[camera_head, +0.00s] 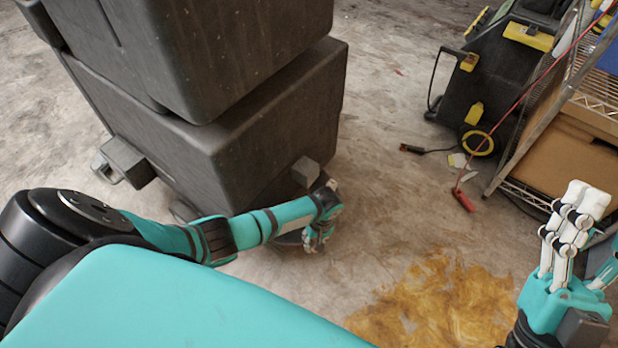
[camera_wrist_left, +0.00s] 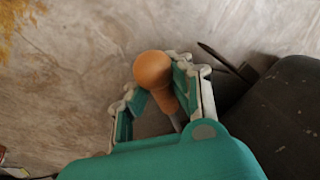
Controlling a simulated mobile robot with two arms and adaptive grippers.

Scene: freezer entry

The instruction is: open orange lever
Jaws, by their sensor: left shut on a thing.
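The orange lever's rounded knob (camera_wrist_left: 153,68) and short grip show in the left wrist view, with a pale metal shaft below. My left gripper (camera_wrist_left: 158,80) is shut on the lever, with its fingers on both sides of the grip and the knob standing out beyond them. In the head view my left gripper (camera_head: 318,239) is low beside the large dark grey case, and I cannot make out the lever there.
The stacked dark grey case (camera_head: 240,150) stands close to my left arm. A metal shelf rack (camera_head: 545,95) with a cardboard box (camera_head: 572,150) is at the right. A black machine with yellow parts (camera_head: 490,85) stands behind. A yellow-brown stain (camera_head: 440,305) marks the open floor.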

